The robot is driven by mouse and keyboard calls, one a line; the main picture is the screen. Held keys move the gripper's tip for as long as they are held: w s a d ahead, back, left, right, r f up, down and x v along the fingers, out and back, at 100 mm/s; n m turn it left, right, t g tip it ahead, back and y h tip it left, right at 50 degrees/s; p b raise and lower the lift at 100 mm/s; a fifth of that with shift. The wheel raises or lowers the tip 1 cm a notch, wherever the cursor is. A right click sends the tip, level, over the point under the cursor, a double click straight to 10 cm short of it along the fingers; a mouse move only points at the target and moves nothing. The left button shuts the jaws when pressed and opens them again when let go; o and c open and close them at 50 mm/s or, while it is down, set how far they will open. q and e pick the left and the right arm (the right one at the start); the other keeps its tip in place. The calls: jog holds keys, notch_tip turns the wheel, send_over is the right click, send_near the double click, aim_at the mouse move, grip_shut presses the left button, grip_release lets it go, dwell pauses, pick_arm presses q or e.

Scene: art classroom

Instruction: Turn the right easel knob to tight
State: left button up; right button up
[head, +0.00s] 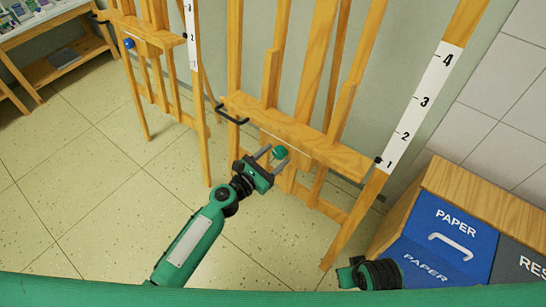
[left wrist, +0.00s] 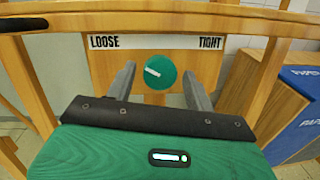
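The right easel's knob (head: 280,152) is round and green, on the front of the wooden easel (head: 300,135). In the left wrist view, the knob (left wrist: 162,84) faces me on a wooden panel, below a label strip reading LOOSE (left wrist: 104,42) at left and TIGHT (left wrist: 210,43) at right. Its white mark lies on its left half, slanting up toward LOOSE. My left gripper (head: 277,153) is open, with a finger to each side of the knob. In the left wrist view, gaps show between the knob and both fingers of my gripper (left wrist: 159,68).
A second easel with a blue knob (head: 129,43) stands at left. A black handle (head: 232,115) sticks out from the right easel's ledge. Wooden bins with a blue PAPER front (head: 450,235) stand at right. The tiled floor (head: 90,180) at left is clear.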

pick_arm(q)
jog(key=c, duration=0.8)
